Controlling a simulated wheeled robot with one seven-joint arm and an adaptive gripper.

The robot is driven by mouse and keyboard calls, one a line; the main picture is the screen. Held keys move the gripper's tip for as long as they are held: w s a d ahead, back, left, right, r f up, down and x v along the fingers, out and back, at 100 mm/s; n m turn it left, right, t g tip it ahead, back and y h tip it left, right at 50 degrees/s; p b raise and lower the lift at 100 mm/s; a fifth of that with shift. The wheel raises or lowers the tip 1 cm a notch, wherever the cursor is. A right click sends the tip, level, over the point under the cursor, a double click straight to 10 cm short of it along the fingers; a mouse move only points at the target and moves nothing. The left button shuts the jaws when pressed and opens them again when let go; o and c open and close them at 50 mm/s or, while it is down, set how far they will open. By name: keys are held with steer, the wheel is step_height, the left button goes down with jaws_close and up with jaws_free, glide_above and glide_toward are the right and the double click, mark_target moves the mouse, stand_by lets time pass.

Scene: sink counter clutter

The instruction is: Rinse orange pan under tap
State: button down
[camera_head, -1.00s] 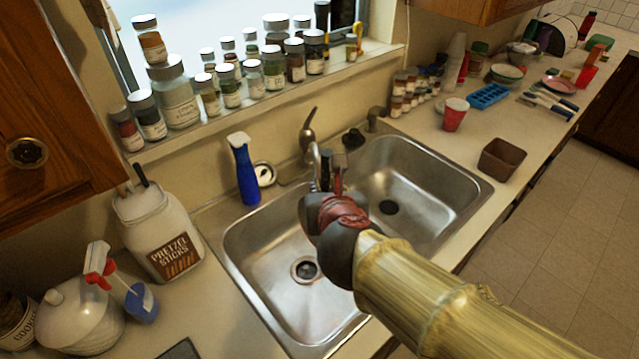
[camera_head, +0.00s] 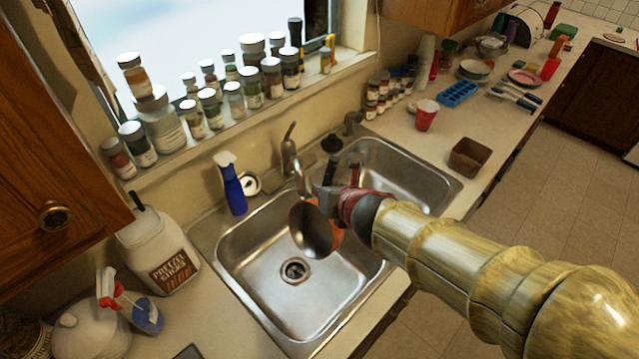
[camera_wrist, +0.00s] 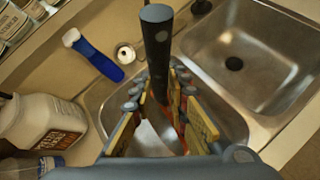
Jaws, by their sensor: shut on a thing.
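The orange pan (camera_head: 312,230) is over the left sink basin. It is tilted on its side, its metallic inside facing left and a strip of its orange outside showing at right. My gripper (camera_head: 334,194) is shut on the pan's handle. In the wrist view the dark handle (camera_wrist: 157,50) stands up between the fingers of my gripper (camera_wrist: 158,92), with the pan partly hidden below. The tap (camera_head: 290,155) stands behind the sink, its spout just above the pan's upper rim. I cannot tell whether water runs.
The left basin (camera_head: 250,260) is otherwise empty around its drain. A pretzel jar (camera_head: 155,245) is on the left counter. A red cup (camera_head: 426,115) and brown container (camera_head: 467,157) stand right of the sink.

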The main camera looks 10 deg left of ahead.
steer(key=w+d+f+m+g+y+p, duration=0.4)
steer(key=w+p, duration=0.5)
steer(key=p, duration=1.1)
steer(key=w+d+f+m+g+y, duration=0.1)
steer(key=w+d+f+m+g, duration=0.1)
steer(key=f, duration=1)
steer(key=shift+w+d+f+g+y+b, duration=0.2)
steer(key=shift+w+d+g+y+b, duration=0.25)
steer(key=shift+g, duration=0.95)
steer(key=shift+s, duration=0.1)
